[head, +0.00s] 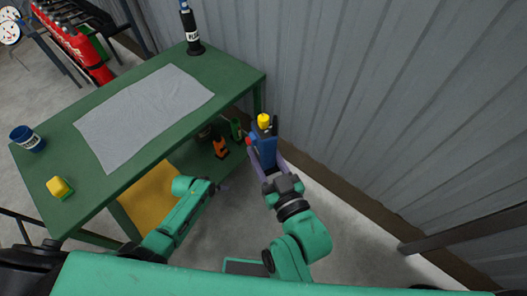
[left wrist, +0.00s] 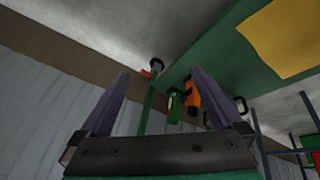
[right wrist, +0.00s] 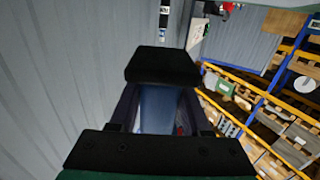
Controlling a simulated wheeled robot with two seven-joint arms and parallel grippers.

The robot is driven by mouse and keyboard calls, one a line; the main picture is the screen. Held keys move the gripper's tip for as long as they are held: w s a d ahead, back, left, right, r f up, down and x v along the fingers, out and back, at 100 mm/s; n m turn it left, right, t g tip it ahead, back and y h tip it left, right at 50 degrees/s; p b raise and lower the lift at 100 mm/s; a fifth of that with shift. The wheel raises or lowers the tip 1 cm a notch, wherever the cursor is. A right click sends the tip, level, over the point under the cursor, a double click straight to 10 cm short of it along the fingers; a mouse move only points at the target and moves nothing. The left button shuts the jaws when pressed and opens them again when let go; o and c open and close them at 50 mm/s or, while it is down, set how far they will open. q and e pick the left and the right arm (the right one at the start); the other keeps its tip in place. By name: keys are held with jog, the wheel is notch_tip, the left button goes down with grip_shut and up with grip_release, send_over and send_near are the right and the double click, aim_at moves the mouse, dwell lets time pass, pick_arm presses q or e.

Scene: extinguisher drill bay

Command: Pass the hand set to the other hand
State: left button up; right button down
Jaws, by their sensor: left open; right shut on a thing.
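The hand set (head: 265,150) is a blue body with a yellow knob on top and a black stub beside it. In the head view my right gripper (head: 268,163) is shut on it and holds it up off the right side of the green table. In the right wrist view the blue body (right wrist: 158,105) sits between the fingers (right wrist: 160,110), with a black block in front of it. My left gripper (head: 223,187) is low, left of the hand set and apart from it. In the left wrist view its purple fingers (left wrist: 160,80) are spread, with nothing held.
The green table (head: 232,88) bears a grey cloth (head: 145,115), a dark bottle (head: 190,30), a blue tin (head: 27,139) and a yellow item (head: 59,187). An orange item (head: 220,147) is under the table. A corrugated wall (head: 350,90) stands behind; red extinguishers (head: 80,45) are far left.

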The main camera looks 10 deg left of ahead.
jog(key=shift+r, duration=0.1)
pick_arm(q)
jog(key=s+a+f+m+g, duration=0.1)
jog(key=s+f, duration=0.3)
jog(key=s, duration=0.6)
jog(key=s+f+m+g+y, duration=0.1)
jog(key=s+f, duration=0.4)
jog(key=s, duration=0.6)
jog(key=s+a+f+m+g+y, duration=0.1)
jog(key=s+f, duration=0.3)
jog(key=s, duration=0.7)
jog(key=shift+a+f, duration=0.2)
jog(key=shift+a, duration=0.1)
